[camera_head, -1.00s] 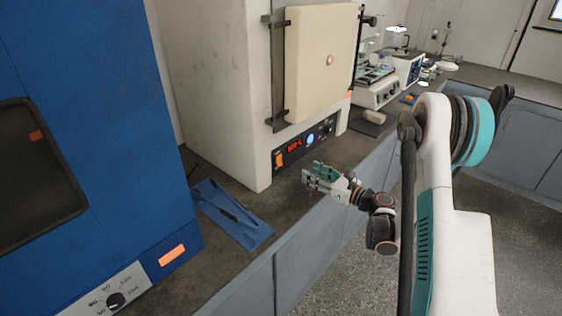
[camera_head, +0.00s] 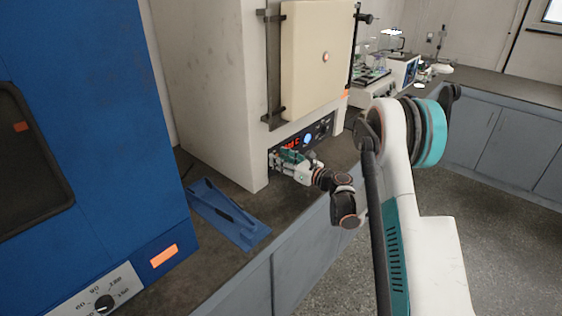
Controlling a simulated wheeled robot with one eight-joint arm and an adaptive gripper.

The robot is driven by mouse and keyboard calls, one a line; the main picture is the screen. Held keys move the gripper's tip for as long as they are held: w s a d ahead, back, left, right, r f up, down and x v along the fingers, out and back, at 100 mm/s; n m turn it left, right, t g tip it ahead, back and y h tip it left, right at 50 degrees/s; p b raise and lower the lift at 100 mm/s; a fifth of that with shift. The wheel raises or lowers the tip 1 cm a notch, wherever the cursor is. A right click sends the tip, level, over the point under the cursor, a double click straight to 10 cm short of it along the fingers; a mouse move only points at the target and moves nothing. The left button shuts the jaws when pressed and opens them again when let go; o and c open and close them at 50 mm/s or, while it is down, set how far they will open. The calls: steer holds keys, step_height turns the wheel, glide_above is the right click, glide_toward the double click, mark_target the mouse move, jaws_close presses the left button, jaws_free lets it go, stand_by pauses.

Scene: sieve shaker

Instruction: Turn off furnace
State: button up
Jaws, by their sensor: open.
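The furnace (camera_head: 209,95) is a tall off-white cabinet with a cream door (camera_head: 316,50), standing on the dark bench. Its black control panel (camera_head: 322,128) is low on the front, with a lit red display (camera_head: 291,144) and a round blue-white dial (camera_head: 308,138). My gripper (camera_head: 278,158) is open and empty, right at the left part of this panel. It covers the lower left of the panel, so the orange switch there is hidden. I cannot tell whether the fingers touch the panel.
A blue oven (camera_head: 95,120) stands close on the left. A blue angled stand (camera_head: 230,215) lies on the bench between it and the furnace. Lab instruments (camera_head: 370,90) stand on the bench behind the furnace. The floor at right is clear.

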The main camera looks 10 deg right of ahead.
steer(key=shift+w+a, duration=0.1)
steer(key=shift+w, duration=0.05)
jaws_close()
steer(key=shift+s+f+t+y, duration=0.1)
steer(key=shift+f+t+y, duration=0.15)
steer(key=shift+t+y, duration=0.35)
steer(key=shift+s+f+t+y, duration=0.15)
steer(key=shift+t+y, duration=0.25)
steer(key=shift+t, duration=0.4)
jaws_free()
steer(key=shift+w, duration=0.1)
